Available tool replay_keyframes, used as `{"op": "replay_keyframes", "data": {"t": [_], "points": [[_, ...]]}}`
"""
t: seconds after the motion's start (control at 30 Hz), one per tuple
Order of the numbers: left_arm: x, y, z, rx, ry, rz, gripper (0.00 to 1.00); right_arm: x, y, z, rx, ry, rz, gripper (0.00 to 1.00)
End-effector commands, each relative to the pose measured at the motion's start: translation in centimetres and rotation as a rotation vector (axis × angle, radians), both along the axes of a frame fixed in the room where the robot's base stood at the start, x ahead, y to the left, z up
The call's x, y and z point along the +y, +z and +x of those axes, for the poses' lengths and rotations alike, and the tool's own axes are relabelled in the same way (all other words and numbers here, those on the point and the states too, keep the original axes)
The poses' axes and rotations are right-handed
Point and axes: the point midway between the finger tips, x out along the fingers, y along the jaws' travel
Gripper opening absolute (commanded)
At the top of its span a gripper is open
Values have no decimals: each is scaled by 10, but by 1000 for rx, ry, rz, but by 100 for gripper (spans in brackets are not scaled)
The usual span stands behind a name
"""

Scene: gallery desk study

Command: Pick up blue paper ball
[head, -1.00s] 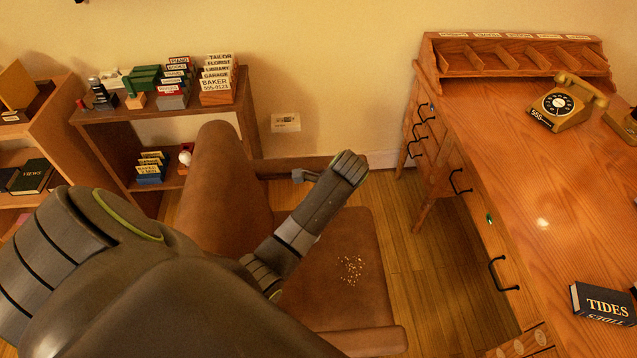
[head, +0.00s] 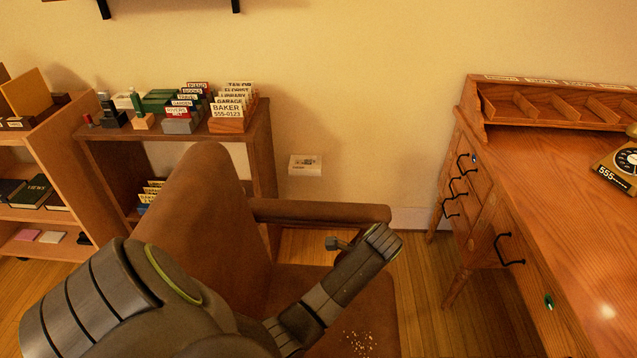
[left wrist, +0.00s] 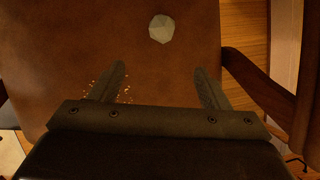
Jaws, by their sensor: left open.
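A small faceted ball (left wrist: 161,28) lies on the brown chair seat (left wrist: 60,50) in the left wrist view. It looks pale grey; I see no clear blue on it. My left gripper (left wrist: 159,72) is open and empty, with its two fingers spread and the ball ahead of their tips, roughly midway between them. In the head view my left arm reaches over the brown chair (head: 205,215); its fingers cannot be made out, and the ball does not show there. My right gripper is in neither view.
Pale crumbs (head: 360,342) lie on the seat. The chair's armrest (head: 320,213) runs behind my arm. A wooden desk (head: 560,190) stands at right, with a telephone (head: 625,165). Shelves with card files (head: 230,115) stand at left. Bare floor lies between chair and desk.

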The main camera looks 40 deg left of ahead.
Motion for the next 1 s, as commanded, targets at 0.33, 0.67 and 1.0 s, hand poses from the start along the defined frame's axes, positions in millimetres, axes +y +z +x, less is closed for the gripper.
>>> {"op": "replay_keyframes", "data": {"t": [0.33, 0.67, 1.0], "points": [[30, -72, -10, 3, 1, 3, 70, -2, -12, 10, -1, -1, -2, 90], [42, -102, -13, 0, 0, 1, 70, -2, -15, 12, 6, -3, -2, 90], [66, -140, -21, 3, 1, 1, 70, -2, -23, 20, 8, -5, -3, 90]]}}
